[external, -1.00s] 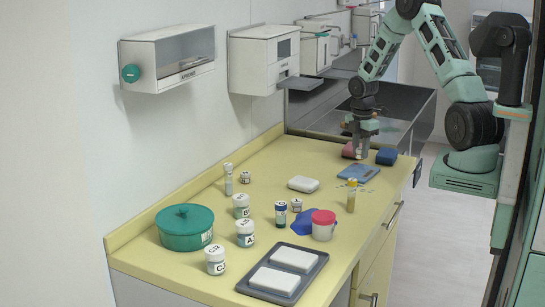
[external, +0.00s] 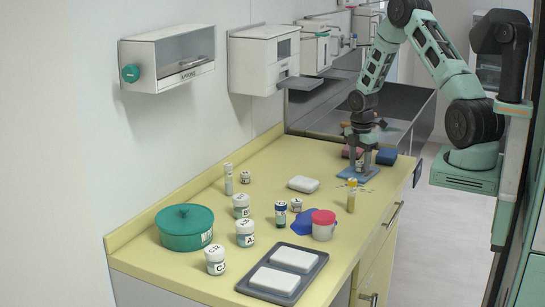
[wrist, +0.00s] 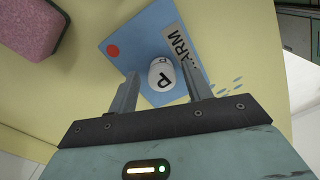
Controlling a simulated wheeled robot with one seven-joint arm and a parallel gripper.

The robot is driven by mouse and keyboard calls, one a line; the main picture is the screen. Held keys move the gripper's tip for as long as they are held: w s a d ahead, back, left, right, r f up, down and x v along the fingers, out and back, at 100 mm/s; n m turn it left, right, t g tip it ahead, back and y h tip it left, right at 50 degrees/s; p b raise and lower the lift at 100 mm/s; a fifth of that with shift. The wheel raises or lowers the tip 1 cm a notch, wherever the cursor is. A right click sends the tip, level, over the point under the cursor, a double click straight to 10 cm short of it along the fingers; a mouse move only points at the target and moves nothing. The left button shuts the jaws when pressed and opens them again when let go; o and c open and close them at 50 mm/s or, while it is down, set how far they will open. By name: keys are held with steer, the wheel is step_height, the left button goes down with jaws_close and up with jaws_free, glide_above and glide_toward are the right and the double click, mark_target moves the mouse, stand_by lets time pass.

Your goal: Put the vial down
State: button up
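A small white-capped vial marked P (wrist: 161,76) stands on the blue mat (wrist: 135,45) in the wrist view. The mat has a red dot and a label ending in "ARM"; it also shows in the external view (external: 344,176). My gripper (wrist: 160,82) is open, with one finger on each side of the vial and a gap to each. In the external view my gripper (external: 359,172) is low over the mat at the far right end of the counter. The vial is hard to make out there between the fingers.
A pink block (wrist: 28,25) and a blue block (external: 386,157) lie close behind the mat. A yellow-capped tube (external: 351,196) stands in front of it. A white box (external: 303,184), red-lidded cup (external: 323,226), several jars and a grey tray (external: 318,266) are nearer the camera.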

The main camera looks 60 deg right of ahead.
mark_target(360, 161)
steer(key=shift+r, duration=0.1)
step_height(360, 161, up, 12)
steer(key=b, duration=0.2)
steer(key=a+r+m, duration=0.1)
steer(key=a+r, duration=0.2)
steer(key=a, duration=1)
steer(key=a+r+m, duration=0.1)
steer(key=a+r, duration=0.1)
steer(key=a, duration=1.2)
steer(key=s+a+r+m, duration=0.2)
steer(key=s+a+m, duration=0.1)
steer(key=s+a, duration=1.5)
steer(key=s, duration=0.2)
steer(key=shift+s+a+y, duration=0.15)
steer(key=shift+s+y, duration=0.15)
steer(key=shift+s, duration=0.05)
